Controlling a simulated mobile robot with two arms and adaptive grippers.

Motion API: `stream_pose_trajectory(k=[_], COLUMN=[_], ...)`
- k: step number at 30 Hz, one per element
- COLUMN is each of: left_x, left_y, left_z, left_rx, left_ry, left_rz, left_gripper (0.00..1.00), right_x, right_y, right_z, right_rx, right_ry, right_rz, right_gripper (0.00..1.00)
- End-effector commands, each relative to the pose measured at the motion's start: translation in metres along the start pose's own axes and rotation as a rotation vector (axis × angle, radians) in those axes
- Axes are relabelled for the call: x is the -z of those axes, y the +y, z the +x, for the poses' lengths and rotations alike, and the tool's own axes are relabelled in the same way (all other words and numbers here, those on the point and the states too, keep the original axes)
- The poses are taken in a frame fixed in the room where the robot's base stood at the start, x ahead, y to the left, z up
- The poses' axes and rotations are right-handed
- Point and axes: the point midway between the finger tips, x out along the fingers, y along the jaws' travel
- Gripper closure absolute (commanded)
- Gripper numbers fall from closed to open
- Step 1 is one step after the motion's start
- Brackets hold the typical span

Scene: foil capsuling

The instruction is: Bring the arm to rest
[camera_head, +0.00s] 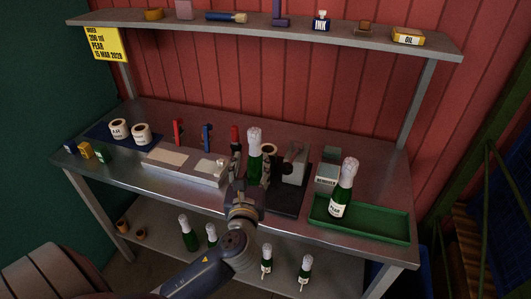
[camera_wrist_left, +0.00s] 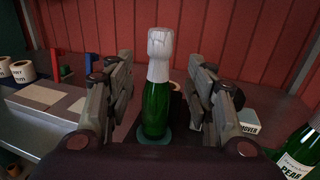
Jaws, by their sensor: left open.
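My left gripper (camera_head: 248,172) reaches over the front edge of the workbench and is open. Its two fingers stand on either side of a green bottle (camera_head: 255,158) with a white foil capsule on its neck. In the left wrist view the bottle (camera_wrist_left: 156,105) stands upright between the fingers (camera_wrist_left: 160,95), with gaps on both sides. It rests on a round green base on a dark mat (camera_head: 290,200). My right gripper is not in view.
A second foiled bottle (camera_head: 341,192), labelled PEAR, stands in a green tray (camera_head: 385,230) at right. A grey press-like device (camera_head: 295,163) and a REMOVER box (camera_head: 327,175) are close right of the gripper. A pale-topped panel (camera_head: 180,164) lies left. A shelf (camera_head: 300,32) hangs above.

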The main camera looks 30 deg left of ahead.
Motion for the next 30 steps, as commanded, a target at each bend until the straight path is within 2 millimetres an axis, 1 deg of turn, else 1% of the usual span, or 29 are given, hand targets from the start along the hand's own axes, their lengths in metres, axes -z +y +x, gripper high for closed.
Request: stream_pose_trajectory(k=[5, 8, 11, 14, 15, 17, 18, 20, 21, 23, 24, 26, 27, 30], left_x=[0.000, 0.005, 0.019, 0.046, 0.059, 0.079, 0.091, 0.109, 0.121, 0.137, 0.146, 0.159, 0.166, 0.179], left_y=[0.000, 0.002, 0.007, 0.015, 0.018, 0.022, 0.024, 0.026, 0.027, 0.027, 0.026, 0.025, 0.023, 0.019], left_z=[0.000, -0.002, -0.009, -0.024, -0.032, -0.046, -0.057, -0.074, -0.087, -0.106, -0.120, -0.141, -0.156, -0.187], left_rx=[0.000, -0.006, -0.029, -0.087, -0.123, -0.189, -0.239, -0.324, -0.388, -0.493, -0.569, -0.690, -0.774, -0.973], left_ry=[0.000, 0.019, 0.082, 0.195, 0.247, 0.325, 0.373, 0.443, 0.486, 0.544, 0.579, 0.625, 0.651, 0.691], left_rz=[-0.001, -0.038, -0.182, -0.436, -0.556, -0.742, -0.862, -1.038, -1.150, -1.314, -1.418, -1.563, -1.651, -1.828], left_gripper=[0.51, 0.51, 0.51, 0.51, 0.51, 0.51, 0.51, 0.51, 0.51, 0.51, 0.51, 0.51, 0.51, 0.51], right_x=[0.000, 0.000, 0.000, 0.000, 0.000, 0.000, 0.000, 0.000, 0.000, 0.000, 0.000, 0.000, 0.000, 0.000], right_y=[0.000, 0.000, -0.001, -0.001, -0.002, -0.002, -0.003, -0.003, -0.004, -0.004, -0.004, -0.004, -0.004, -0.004], right_z=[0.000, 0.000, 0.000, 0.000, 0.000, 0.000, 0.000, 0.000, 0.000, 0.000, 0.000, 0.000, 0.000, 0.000], right_rx=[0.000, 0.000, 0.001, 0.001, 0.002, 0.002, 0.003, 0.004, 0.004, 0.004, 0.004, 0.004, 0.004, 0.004], right_ry=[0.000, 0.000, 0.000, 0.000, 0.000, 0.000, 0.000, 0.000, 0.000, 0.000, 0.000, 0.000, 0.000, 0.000], right_rz=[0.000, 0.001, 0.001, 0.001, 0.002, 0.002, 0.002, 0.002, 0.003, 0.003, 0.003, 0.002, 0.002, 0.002], right_gripper=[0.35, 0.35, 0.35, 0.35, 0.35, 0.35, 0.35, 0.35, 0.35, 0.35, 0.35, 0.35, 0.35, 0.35])
